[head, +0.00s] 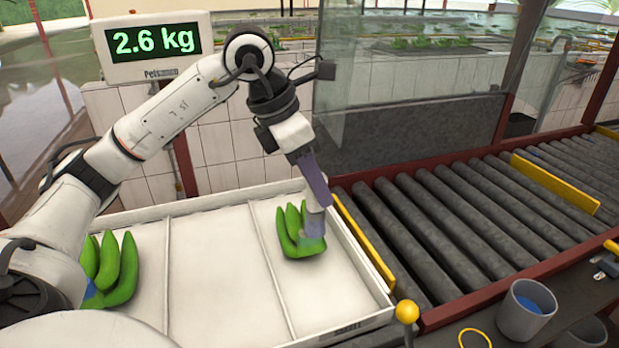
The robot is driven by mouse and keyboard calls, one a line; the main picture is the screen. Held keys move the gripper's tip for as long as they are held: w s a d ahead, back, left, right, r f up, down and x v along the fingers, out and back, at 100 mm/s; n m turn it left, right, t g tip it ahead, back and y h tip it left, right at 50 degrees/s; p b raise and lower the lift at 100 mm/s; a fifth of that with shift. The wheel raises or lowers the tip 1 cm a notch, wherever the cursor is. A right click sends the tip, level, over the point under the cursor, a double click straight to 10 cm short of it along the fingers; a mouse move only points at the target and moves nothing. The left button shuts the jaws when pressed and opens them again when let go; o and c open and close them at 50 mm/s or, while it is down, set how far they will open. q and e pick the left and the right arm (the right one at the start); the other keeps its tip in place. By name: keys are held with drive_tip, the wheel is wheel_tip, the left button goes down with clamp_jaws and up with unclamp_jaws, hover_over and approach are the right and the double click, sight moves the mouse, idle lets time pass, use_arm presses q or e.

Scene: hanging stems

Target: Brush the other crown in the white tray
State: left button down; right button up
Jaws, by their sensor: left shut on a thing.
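The white tray (238,274) has compartments split by thin dividers. A green banana hand (301,232) lies in the right compartment, its crown at the near right end. Another green banana hand (124,270) lies in the left compartment, partly behind my arm, with blue on its crown. My left gripper (316,190) points down over the right hand's crown and is shut on a brush (314,222). The brush is mostly hidden by the fingers; its lower end is at the crown and seems to touch it. The middle compartment is empty. My right gripper is out of view.
A grey cup (527,308) with blue liquid stands at the lower right, near a yellow ring (474,339) and a yellow knob (407,311). A roller conveyor (470,215) runs right of the tray. A scale display (153,43) reads 2.6 kg behind it.

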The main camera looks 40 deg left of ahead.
use_arm(q)
drive_tip(key=shift+s+a+f+b, duration=0.1)
drive_tip(key=shift+s+a+b, duration=0.05)
drive_tip(key=shift+s+b, duration=0.15)
drive_tip(key=shift+s+a+b, duration=0.35)
drive_tip(key=shift+s+b, duration=0.25)
drive_tip(key=shift+b, duration=0.05)
drive_tip(key=shift+w+d+p, duration=0.1)
drive_tip(key=shift+p, duration=0.3)
drive_tip(key=shift+w+d+r+p, duration=0.1)
drive_tip(key=shift+w+d+p, duration=0.15)
drive_tip(key=shift+w+p, duration=0.2)
drive_tip(key=shift+w+d+r+p, duration=0.1)
drive_tip(key=shift+w+d+p, duration=0.1)
drive_tip(key=shift+w+p, duration=0.2)
drive_tip(key=shift+f, duration=0.1)
drive_tip(key=shift+s+a, duration=0.1)
